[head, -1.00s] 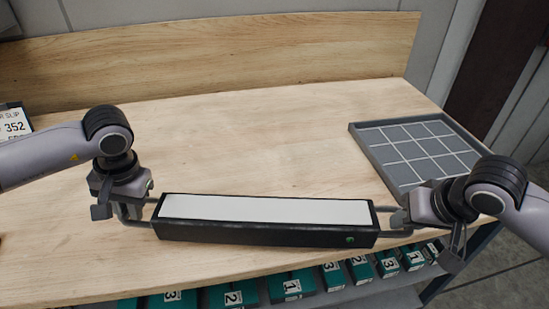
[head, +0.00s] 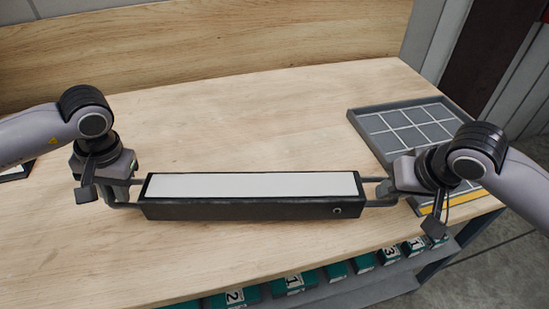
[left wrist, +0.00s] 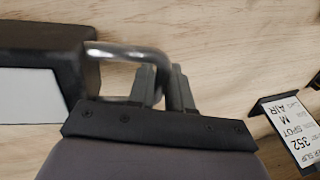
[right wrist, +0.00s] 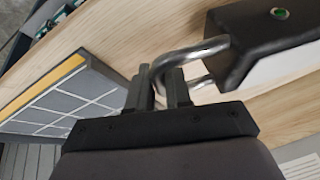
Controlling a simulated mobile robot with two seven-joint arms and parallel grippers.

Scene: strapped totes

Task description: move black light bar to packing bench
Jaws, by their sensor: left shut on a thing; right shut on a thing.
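The black light bar (head: 250,208) is a long black box with a white top panel and a metal handle at each end. It is at the front of the wooden packing bench (head: 240,115); I cannot tell if it touches the top. My left gripper (head: 118,192) is shut on its left handle, which also shows in the left wrist view (left wrist: 125,52). My right gripper (head: 385,190) is shut on its right handle, seen in the right wrist view (right wrist: 190,55). A small round button shows on the bar's front right.
A grey gridded tray (head: 362,122) lies at the bench's right end, close to my right gripper. A slip holder (left wrist: 265,104) with a printed card stands at the left. Several teal boxes (head: 290,284) sit on a shelf below the front edge. The bench middle is clear.

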